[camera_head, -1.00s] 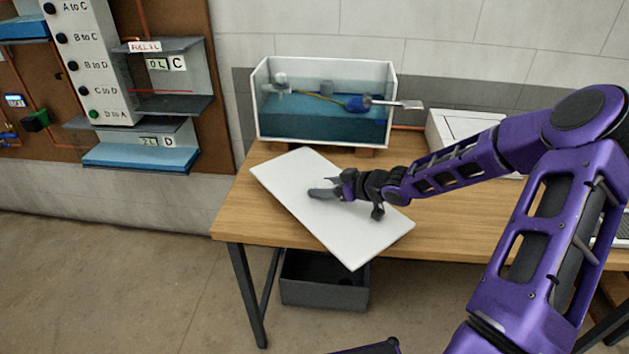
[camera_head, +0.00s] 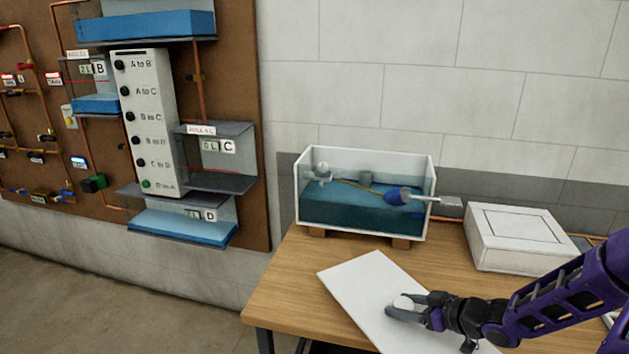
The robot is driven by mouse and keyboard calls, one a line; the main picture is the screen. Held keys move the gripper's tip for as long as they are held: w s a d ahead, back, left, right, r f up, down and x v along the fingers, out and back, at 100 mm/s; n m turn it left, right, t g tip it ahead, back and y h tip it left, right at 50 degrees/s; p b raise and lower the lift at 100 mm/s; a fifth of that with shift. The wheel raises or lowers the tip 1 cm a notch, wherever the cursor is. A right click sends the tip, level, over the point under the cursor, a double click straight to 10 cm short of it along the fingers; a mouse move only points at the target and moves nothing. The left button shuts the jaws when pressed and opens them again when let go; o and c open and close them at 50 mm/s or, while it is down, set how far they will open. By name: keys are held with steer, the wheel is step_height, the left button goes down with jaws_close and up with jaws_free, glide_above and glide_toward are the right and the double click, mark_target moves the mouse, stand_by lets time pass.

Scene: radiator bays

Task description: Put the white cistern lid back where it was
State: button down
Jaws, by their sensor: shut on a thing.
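The white cistern lid (camera_head: 362,287) is a flat slab, held at an angle over the front of the wooden table. My gripper (camera_head: 403,306) is shut on a small round knob on the lid's upper face. The lower part of the lid runs out of the frame, and I cannot tell whether it touches the table. The cistern (camera_head: 310,232) is an open-topped tank with white edges and a clear front, standing on wooden blocks behind the lid. Inside it are blue water, a float arm and a blue float (camera_head: 396,196). The lever's flat end sticks out past the tank's right side.
A white box (camera_head: 515,240) stands on the table right of the cistern. The wooden table (camera_head: 285,285) is bare left of the lid. A brown board (camera_head: 243,105) with tanks, pipes and a button panel (camera_head: 147,125) hangs on the wall at left.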

steer(key=shift+m+h, duration=0.6)
steer(key=shift+h, duration=0.2)
steer(key=a+r, duration=0.1)
steer(key=r, duration=0.1)
steer(key=w+a+r, duration=0.1)
steer(key=a, duration=0.1)
steer(key=w+a+r, duration=0.1)
steer(key=r, duration=0.1)
steer(key=shift+w+a+r, duration=0.15)
steer(key=shift+w+r, duration=0.05)
steer(key=shift+r, duration=0.15)
steer(key=a+r+m+t+h, duration=0.1)
steer(key=a+r+m+h, duration=0.1)
steer(key=a+r, duration=0.4)
steer(key=shift+r+m+t, duration=0.3)
steer(key=shift+r+t, duration=0.1)
steer(key=shift+r, duration=0.5)
steer(key=shift+w+a+f, duration=0.1)
steer(key=shift+w, duration=0.05)
